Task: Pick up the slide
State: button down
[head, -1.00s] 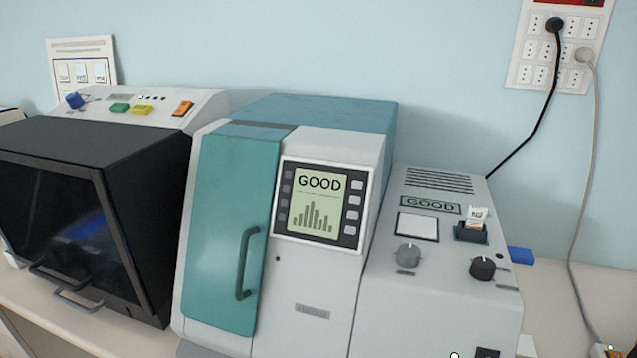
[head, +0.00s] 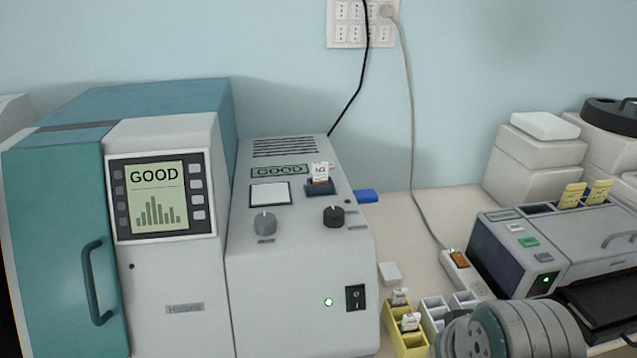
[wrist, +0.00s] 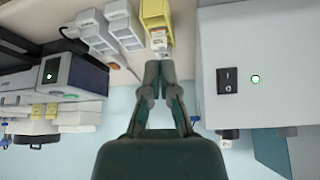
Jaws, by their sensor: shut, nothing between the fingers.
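One white slide with an orange mark (head: 320,172) stands in the dark slot on top of the grey machine (head: 300,290). Two more labelled slides, a rear one (head: 400,297) and a front one (head: 410,322), stand in the yellow rack (head: 404,343) on the bench. The yellow rack (wrist: 154,10) also shows in the wrist view, with a white slide (wrist: 159,40) at its near end. My gripper (wrist: 158,68) is shut and empty; its fingertips appear just below that slide in the picture. I cannot tell whether they touch. In the head view the gripper does not show.
White racks (head: 436,312) stand right of the yellow rack. The grey machine's side with its black switch (wrist: 228,80) is close to my gripper. A dark-fronted device (head: 515,262) with yellow slides stands at the right. A cable hangs behind the machine.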

jog(key=c, duration=0.8)
grip_release()
jog(key=shift+w+r, duration=0.1)
jog(key=shift+r, duration=0.05)
jog(key=o, duration=0.5)
jog(key=shift+w+a+r, duration=0.15)
jog(key=shift+w+r, duration=0.35)
jog(key=shift+r, duration=0.1)
jog(key=shift+o, duration=0.5)
jog(key=shift+w+a+r, duration=0.15)
jog(key=shift+w+r, duration=0.35)
jog(key=shift+r, duration=0.1)
jog(key=shift+w+a+r, duration=0.15)
jog(key=shift+w+r, duration=0.3)
jog(key=shift+r, duration=0.1)
notch_tip(320, 180, up, 17)
jog(key=n+g, duration=0.1)
jog(key=n, duration=0.1)
send_over(320, 163)
jog(key=s+d, duration=0.1)
jog(key=s, duration=0.3)
jog(key=shift+y, duration=0.4)
jog(key=x, duration=0.5)
jog(key=shift+x, duration=2.95)
